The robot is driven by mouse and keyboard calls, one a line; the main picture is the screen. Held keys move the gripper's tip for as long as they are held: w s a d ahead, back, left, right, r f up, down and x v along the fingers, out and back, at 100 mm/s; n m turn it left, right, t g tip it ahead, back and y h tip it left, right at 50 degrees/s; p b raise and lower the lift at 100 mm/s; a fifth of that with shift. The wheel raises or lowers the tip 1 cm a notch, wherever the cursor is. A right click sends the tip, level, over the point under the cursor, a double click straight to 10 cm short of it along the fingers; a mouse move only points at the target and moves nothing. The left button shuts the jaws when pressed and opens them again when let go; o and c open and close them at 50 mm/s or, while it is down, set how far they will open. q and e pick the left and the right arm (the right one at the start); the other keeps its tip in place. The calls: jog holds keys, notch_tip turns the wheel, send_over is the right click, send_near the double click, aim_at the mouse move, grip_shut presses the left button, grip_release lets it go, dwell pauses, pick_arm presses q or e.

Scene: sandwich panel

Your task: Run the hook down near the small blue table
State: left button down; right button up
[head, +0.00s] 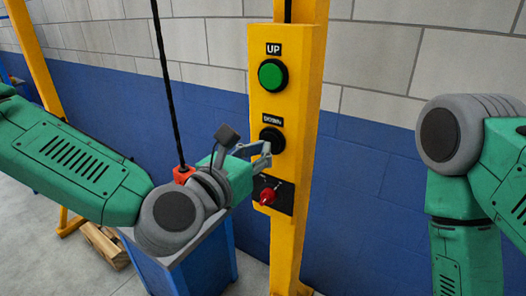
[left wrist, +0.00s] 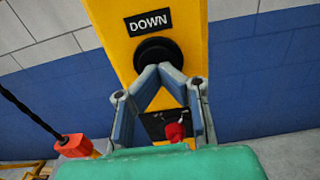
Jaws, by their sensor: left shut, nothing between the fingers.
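The yellow control panel (head: 258,95) stands upright at the middle of the head view. It carries a green UP button (head: 272,75), a black DOWN button (head: 272,139) and a red switch (head: 267,196) below. My left gripper (head: 266,149) is shut and empty, its fingertips at the DOWN button; in the left wrist view the fingertips (left wrist: 160,68) overlap the button's lower edge (left wrist: 155,52). I cannot tell whether the button is pressed in. The red hook block (head: 183,174) hangs on a black cable above the blue table (head: 205,262), partly behind my left wrist. My right gripper is out of view.
A yellow post (head: 310,60) carries the panel. A grey and blue block wall (head: 380,150) stands behind. A wooden pallet (head: 104,245) lies on the floor at the left. My right arm is at the right edge, clear of the panel.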

pick_arm(q)
jog(key=shift+w+a+v, duration=0.4)
jog(key=shift+a+v, duration=0.2)
jog(key=shift+v, duration=5.35)
jog(key=s+a+f+m+g+y+b, duration=0.1)
jog(key=s+f+m+g+b, duration=0.25)
jog(key=f, duration=0.75)
jog(key=s+a+f+m+g+y, duration=0.1)
jog(key=s+f+m+g+y, duration=0.2)
jog(key=f+m, duration=0.6)
jog(key=s+a+f+m+g+b, duration=0.2)
jog(key=s+f+m+g, duration=0.15)
jog(key=f, duration=1.05)
jog(key=s+a+f+m+g+y+b, duration=0.2)
jog(key=s+a+f+m+y, duration=0.1)
jog(key=s+a+f+m, duration=0.3)
jog(key=s+a+f+m+g+y+b, duration=0.2)
jog(key=s+a+f+m, duration=0.4)
jog(key=a+f, duration=0.3)
jog(key=a+m+y, duration=0.1)
jog(key=a, duration=0.2)
jog(key=shift+a+f+m+b, duration=0.35)
jog(key=shift+f+m, duration=0.05)
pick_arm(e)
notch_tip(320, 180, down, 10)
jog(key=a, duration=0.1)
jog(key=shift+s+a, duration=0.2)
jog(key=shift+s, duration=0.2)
